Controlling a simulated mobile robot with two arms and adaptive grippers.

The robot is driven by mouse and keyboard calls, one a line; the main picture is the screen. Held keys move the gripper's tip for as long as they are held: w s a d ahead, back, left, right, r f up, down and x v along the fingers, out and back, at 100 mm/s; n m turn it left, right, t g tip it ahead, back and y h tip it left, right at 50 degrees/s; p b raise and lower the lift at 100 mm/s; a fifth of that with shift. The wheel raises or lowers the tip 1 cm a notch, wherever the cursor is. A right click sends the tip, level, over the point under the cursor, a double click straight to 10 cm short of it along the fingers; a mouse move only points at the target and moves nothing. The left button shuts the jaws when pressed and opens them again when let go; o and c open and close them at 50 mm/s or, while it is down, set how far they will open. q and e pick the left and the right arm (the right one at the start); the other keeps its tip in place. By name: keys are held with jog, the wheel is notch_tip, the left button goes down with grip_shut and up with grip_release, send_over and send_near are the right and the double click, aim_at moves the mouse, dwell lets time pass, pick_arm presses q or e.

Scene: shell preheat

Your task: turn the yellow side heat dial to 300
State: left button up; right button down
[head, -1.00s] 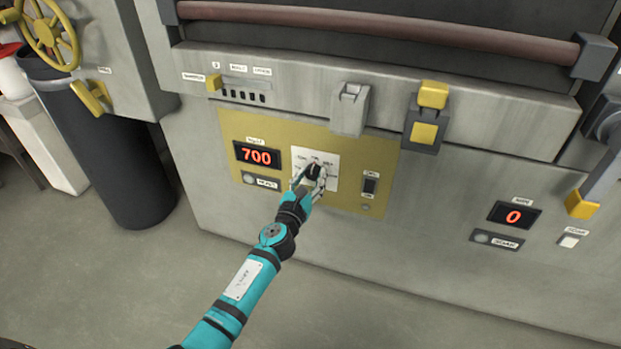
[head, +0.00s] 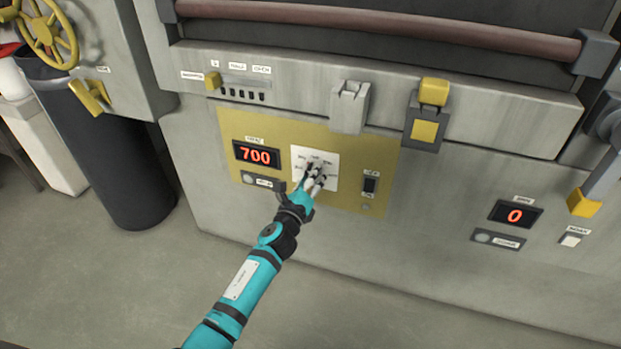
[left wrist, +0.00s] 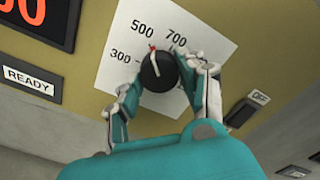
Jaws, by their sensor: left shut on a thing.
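The yellow panel (head: 228,128) on the front of the grey machine carries a white dial plate (head: 327,158). The heat dial is a round black knob (left wrist: 157,73), mostly hidden by my gripper in the head view. Its red-tipped white pointer points up near the 500 mark (left wrist: 142,30). The 300 mark (left wrist: 121,56) is left of the knob and 700 (left wrist: 177,40) is to its upper right. My left gripper (head: 313,178) is shut on the knob, with one finger on each side of it. The display (head: 256,155) reads 700. My right gripper is not in view.
A READY lamp label (left wrist: 30,84) sits below the display. An on/off switch (head: 370,186) is right of the dial plate. A yellow latch (head: 426,115) and grey bracket (head: 350,108) jut out above. Another display (head: 515,214) at right reads 0. Floor in front is clear.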

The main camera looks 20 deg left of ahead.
pick_arm(q)
jog(key=shift+n+p, duration=0.4)
jog(key=shift+n, duration=5.1)
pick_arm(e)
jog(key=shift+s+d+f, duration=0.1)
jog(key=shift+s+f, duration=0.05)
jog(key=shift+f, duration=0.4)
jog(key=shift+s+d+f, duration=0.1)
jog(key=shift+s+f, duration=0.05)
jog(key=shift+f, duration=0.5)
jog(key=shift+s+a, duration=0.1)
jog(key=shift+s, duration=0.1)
pick_arm(q)
jog(key=o, duration=1.2)
jog(key=shift+r, duration=0.1)
jog(key=shift+c, duration=0.2)
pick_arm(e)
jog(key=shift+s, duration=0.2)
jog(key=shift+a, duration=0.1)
